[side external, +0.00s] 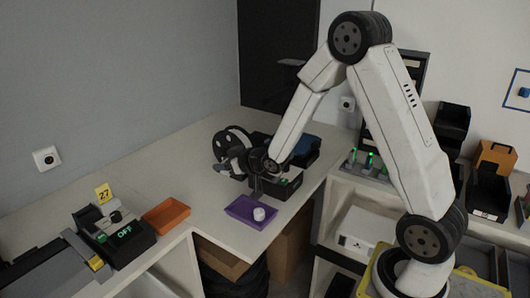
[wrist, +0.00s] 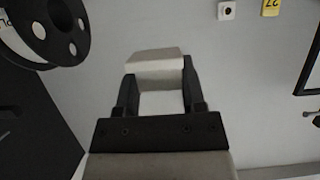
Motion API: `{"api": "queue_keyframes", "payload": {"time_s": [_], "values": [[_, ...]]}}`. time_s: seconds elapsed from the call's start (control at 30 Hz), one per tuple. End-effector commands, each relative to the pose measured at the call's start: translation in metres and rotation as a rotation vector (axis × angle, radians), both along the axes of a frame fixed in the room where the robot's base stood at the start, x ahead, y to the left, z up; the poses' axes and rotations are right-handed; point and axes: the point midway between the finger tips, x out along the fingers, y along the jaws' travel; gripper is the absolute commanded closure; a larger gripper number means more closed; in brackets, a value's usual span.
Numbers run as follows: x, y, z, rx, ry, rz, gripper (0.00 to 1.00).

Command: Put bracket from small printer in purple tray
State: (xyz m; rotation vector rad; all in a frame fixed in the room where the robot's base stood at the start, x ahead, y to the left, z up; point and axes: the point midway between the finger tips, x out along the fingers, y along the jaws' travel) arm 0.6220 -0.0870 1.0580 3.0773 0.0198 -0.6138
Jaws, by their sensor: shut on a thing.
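My gripper (wrist: 157,88) is shut on a pale, plate-like piece, which looks like the bracket (wrist: 155,62); the piece spans both fingertips in the wrist view. In the side view my gripper (side external: 224,168) is level above the table, in front of the black spool and left of the small printer (side external: 288,188). The bracket is too small to make out clearly there. The purple tray (side external: 238,215) lies at the table's front edge, below and right of my gripper, with a white round piece (side external: 259,214) in it.
A black spool with holes (wrist: 72,45) is close to my gripper at upper left in the wrist view. An orange tray (side external: 166,214) and a dark device marked OFF (side external: 128,240) stand at the left. The table between orange and purple trays is clear.

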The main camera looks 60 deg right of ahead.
Motion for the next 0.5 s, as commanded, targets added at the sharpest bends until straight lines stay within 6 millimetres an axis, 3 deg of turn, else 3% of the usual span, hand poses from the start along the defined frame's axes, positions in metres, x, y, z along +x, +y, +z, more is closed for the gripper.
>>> {"api": "queue_keyframes", "payload": {"time_s": [0.03,0.23,0.5], "values": [[-0.003,0.014,-0.003,0.002,0.002,0.005,1.00],[-0.018,0.055,-0.013,0.001,0.002,-0.003,1.00],[-0.035,0.084,-0.021,0.001,0.000,-0.011,1.00]]}}
